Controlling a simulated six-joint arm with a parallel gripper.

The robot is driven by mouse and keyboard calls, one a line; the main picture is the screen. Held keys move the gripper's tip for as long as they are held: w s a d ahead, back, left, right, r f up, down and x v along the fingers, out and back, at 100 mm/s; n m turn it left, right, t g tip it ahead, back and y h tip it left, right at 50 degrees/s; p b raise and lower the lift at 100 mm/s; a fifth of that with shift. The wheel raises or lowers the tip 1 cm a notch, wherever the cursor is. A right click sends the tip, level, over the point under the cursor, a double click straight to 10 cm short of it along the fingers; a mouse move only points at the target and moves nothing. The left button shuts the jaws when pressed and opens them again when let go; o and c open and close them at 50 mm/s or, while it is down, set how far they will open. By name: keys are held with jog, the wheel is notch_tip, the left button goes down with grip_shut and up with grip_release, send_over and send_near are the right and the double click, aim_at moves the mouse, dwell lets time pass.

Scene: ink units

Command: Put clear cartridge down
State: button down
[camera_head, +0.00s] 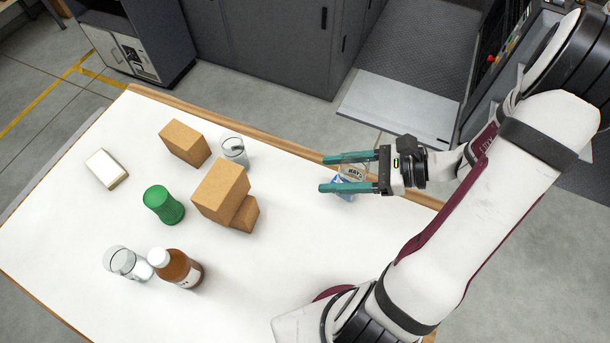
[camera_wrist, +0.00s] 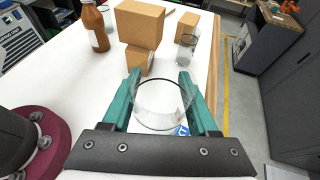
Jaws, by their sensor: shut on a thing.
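My gripper (camera_head: 346,172) is at the right side of the table, near its wooden edge. Its two teal fingers are shut on a clear cartridge (camera_head: 353,171), a see-through cylinder with dark print. In the wrist view the clear cartridge (camera_wrist: 160,106) stands between the fingers (camera_wrist: 160,84), its round rim toward the camera. A blue patch shows at its lower part; I cannot tell whether it is a label. The cartridge is over the white table top (camera_head: 290,240). I cannot tell whether its base touches the table.
Two stacked cardboard boxes (camera_head: 221,191), another box (camera_head: 184,143) and a clear container (camera_head: 235,152) stand left of my gripper. Farther left are a green container (camera_head: 163,205), a brown bottle (camera_head: 183,270), clear containers (camera_head: 123,262) and a white box (camera_head: 106,169). The table's right-front is clear.

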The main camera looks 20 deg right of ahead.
jog(key=shift+v, duration=0.8)
jog(key=shift+r, duration=0.3)
notch_tip(320, 180, up, 6)
jog(key=w+a+f, duration=0.1)
jog(key=w+a, duration=0.3)
jog(key=w, duration=0.3)
jog(key=w+a+n+g, duration=0.1)
jog(key=w+a, duration=0.3)
jog(key=w, duration=0.4)
jog(key=w+a+f, duration=0.1)
jog(key=w+a, duration=0.3)
jog(key=w, duration=0.3)
jog(key=w+a+r, duration=0.1)
jog(key=w+a, duration=0.3)
jog(key=a, duration=0.4)
jog(key=w+a, duration=0.4)
jog(key=a, duration=0.4)
jog(key=a+r, duration=0.2)
jog(key=a, duration=1.3)
jog(key=shift+y, duration=0.3)
jog(key=a+f, duration=0.3)
jog(key=f, duration=0.2)
jog(key=s+a+f, duration=0.1)
jog(key=a+f, duration=0.3)
jog(key=f, duration=0.2)
jog(key=s+a+f, duration=0.1)
jog(key=a+f, duration=0.3)
jog(key=f, duration=0.1)
jog(key=shift+s+a+f, duration=0.2)
jog(key=shift+a, duration=0.05)
